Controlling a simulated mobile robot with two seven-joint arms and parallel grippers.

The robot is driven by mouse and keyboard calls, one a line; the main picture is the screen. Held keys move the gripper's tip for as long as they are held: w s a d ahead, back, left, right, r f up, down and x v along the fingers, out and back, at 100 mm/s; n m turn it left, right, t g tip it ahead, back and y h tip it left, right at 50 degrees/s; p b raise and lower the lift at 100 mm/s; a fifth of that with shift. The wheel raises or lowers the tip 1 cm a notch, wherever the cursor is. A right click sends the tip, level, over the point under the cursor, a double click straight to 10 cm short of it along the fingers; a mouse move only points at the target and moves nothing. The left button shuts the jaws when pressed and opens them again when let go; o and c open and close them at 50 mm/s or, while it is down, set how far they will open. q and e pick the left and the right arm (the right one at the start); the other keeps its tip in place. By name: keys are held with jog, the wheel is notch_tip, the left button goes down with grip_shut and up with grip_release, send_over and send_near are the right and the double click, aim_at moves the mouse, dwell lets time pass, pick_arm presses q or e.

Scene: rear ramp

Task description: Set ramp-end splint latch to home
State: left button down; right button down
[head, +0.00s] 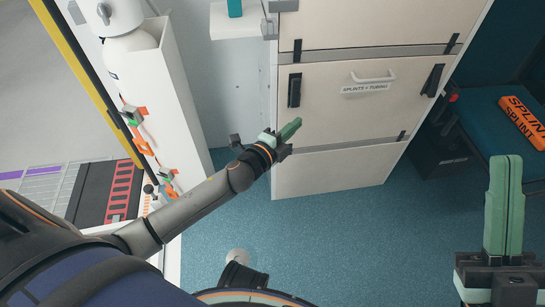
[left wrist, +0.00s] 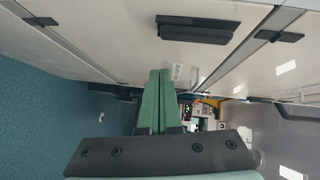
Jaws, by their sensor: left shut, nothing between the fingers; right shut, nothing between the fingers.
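The cream drawer front (head: 350,105) carries a white label reading SPLINTS and a pale handle (head: 373,77). A black latch (head: 294,90) sits at its left edge and another black latch (head: 433,80) at its right edge; I cannot tell which is the ramp-end one. My left gripper (head: 295,124) is shut and empty, just below the left latch in the head view. In the left wrist view its green fingers (left wrist: 159,78) are together, with a black latch (left wrist: 197,29) above them, apart. My right gripper (head: 506,163) is shut and empty at the right, away from the drawer.
Smaller black catches (head: 297,50) sit at the drawer gaps. An orange splint roll (head: 523,122) lies on a teal seat at the right. A narrow white shelf unit (head: 143,80) with small items stands at the left. Blue floor (head: 340,235) is clear before the cabinet.

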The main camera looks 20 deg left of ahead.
pick_arm(q)
jog(key=f+p+v, duration=0.1)
jog(key=v, duration=0.9)
jog(key=shift+f, duration=0.2)
